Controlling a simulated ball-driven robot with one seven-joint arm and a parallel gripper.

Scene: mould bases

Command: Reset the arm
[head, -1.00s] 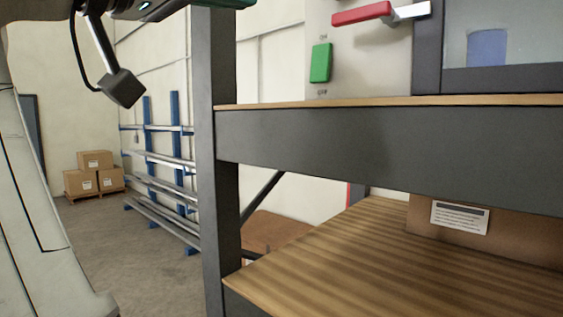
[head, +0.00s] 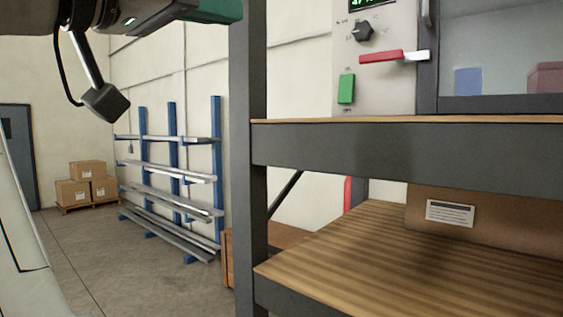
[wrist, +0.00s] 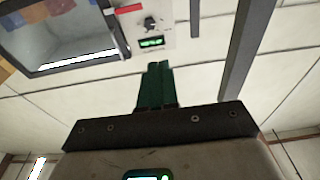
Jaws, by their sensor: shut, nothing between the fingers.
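My arm crosses the top left of the head view, and its teal end (head: 222,11) runs out behind the rack's grey post. The fingertips are hidden there. In the wrist view my gripper (wrist: 156,72) shows as two green fingers closed together, with nothing between them. Beyond the fingers in that view is a control panel with a lit green display, a dark knob and a red handle. No object is touching the fingers.
A grey rack post (head: 250,180) stands close ahead, with wooden shelves to its right. An oven-like cabinet with a red handle (head: 381,57) sits on the upper shelf. A labelled carton (head: 480,219) is below. Blue racking and boxes stand behind; floor at left is clear.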

